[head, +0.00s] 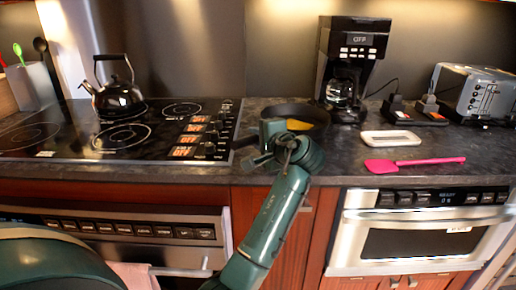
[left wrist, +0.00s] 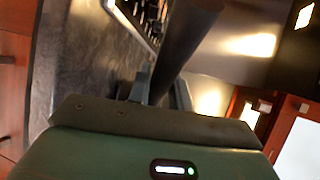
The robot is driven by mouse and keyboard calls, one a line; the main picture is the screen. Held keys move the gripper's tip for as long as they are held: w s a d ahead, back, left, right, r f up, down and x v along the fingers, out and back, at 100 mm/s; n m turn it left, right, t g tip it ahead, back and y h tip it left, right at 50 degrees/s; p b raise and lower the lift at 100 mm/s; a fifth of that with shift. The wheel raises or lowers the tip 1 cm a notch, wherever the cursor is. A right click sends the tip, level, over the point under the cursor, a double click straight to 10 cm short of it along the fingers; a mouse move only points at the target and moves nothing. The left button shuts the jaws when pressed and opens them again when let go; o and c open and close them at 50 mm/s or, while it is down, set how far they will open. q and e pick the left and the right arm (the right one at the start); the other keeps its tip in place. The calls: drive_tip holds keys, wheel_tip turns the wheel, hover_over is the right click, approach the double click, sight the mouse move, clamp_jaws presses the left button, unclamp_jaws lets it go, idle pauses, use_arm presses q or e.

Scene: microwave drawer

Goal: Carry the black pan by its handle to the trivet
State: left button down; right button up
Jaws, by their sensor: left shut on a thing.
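The black pan (head: 318,112) shows in the head view behind my left gripper (head: 272,135), over or on the counter right of the cooktop. Something yellow lies in the pan. I cannot tell whether the pan touches the counter. In the left wrist view the dark handle (left wrist: 190,42) runs between the fingers of my left gripper (left wrist: 160,88), which is shut on it. A white, rounded rectangular piece (head: 390,134), which may be the trivet, lies on the counter to the right. My right gripper is not in view.
A coffee maker (head: 350,62) stands behind and right of the pan. A pink spatula (head: 412,164) lies in front of the white piece. A toaster (head: 478,92) stands far right. A kettle (head: 118,97) sits on the cooktop (head: 75,148) at left.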

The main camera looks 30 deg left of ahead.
use_arm(q)
wheel_tip(320, 180, down, 3)
drive_tip(key=shift+r, duration=0.2)
drive_tip(key=c, duration=1.7)
unclamp_jaws()
drive_tip(key=shift+f, duration=0.15)
drive_tip(key=shift+c, duration=0.2)
drive_tip(key=o, duration=0.5)
drive_tip(key=shift+c, duration=0.2)
drive_tip(key=v, duration=1.2)
